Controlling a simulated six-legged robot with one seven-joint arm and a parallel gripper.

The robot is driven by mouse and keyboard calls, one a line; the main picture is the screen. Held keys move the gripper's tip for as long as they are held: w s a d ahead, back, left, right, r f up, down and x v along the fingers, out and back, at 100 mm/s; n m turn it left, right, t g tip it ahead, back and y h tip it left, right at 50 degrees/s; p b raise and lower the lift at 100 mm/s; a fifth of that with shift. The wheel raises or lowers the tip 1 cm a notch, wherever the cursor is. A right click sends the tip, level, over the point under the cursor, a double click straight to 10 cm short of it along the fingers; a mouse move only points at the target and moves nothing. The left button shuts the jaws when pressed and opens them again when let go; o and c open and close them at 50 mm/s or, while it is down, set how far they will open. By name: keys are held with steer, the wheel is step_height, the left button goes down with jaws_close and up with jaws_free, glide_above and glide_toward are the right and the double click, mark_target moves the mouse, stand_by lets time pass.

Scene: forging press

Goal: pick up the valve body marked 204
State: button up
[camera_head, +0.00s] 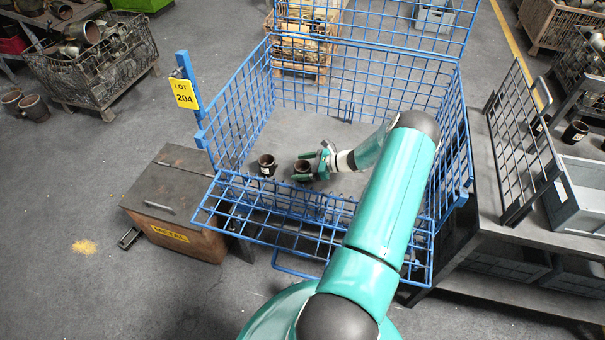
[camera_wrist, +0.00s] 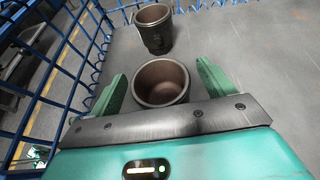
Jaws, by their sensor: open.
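Two dark, cup-shaped valve bodies stand upright on the grey floor of a blue wire cage (camera_head: 350,95). One valve body (camera_head: 301,166) is between the fingers of my gripper (camera_head: 305,172). In the wrist view this same valve body (camera_wrist: 161,84) sits between the two green fingers of my open gripper (camera_wrist: 160,80), with its round mouth facing up. The second valve body (camera_head: 267,165) stands just left of it with a pale label. In the wrist view the second one (camera_wrist: 154,32) is beyond the fingertips. No number is readable on either. A yellow sign (camera_head: 184,94) on the cage post reads LOT 204.
The cage's lowered front mesh (camera_head: 270,205) lies below my arm, and mesh walls stand around the other sides. A metal box (camera_head: 172,200) stands left of the cage. A bench with a grey bin (camera_head: 585,192) and a black grid (camera_head: 518,140) is at right. The cage floor behind is clear.

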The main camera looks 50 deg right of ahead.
steer(key=shift+w, duration=0.1)
steer(key=c, duration=1.3)
steer(key=shift+r, duration=0.1)
steer(key=shift+c, duration=0.2)
